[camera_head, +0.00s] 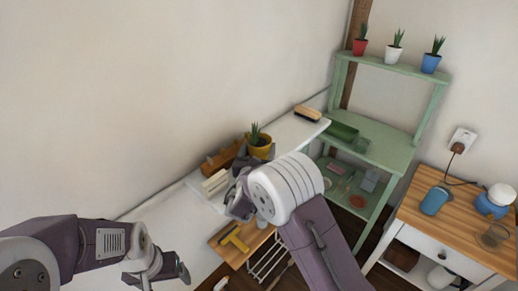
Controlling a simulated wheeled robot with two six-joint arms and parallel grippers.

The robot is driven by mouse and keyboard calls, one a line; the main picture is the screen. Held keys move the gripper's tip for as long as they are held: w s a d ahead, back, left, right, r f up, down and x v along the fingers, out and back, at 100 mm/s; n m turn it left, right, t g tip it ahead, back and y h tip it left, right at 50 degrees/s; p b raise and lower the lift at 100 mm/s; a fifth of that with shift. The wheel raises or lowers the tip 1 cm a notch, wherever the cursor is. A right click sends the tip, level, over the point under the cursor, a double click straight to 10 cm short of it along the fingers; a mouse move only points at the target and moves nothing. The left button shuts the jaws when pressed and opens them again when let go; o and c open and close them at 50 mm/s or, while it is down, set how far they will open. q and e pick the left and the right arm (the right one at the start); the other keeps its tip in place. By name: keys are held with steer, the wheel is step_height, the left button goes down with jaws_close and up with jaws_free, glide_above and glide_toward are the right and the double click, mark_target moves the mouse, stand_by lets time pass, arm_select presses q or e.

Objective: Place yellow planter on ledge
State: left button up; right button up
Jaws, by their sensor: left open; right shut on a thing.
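The yellow planter (259,149) with a green spiky plant is upright near the middle of the view, at the white surface along the wall. My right gripper (254,160) is shut on it from the near side, and the gripper and wrist hide its lower part. I cannot tell whether the planter touches the surface below. My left gripper (168,274) is open and empty at the lower left, well apart from the planter. The top ledge (388,66) of the green rack at the upper right carries a red (360,46), a white (393,54) and a blue planter (430,63).
A wooden block (221,157) and pale blocks (214,184) sit beside the yellow planter. A brush (308,112) lies farther along the white surface. The rack's middle shelf holds a green tray (342,131). A wooden-topped cabinet (450,222) stands at the right.

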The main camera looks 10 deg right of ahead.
steer(key=o, duration=1.1)
steer(key=shift+f, duration=0.15)
steer(key=shift+c, duration=0.2)
steer(key=shift+o, duration=0.7)
steer(key=shift+r+p, duration=0.35)
steer(key=v, duration=1.2)
steer(key=shift+f, duration=0.2)
steer(key=shift+d, duration=0.1)
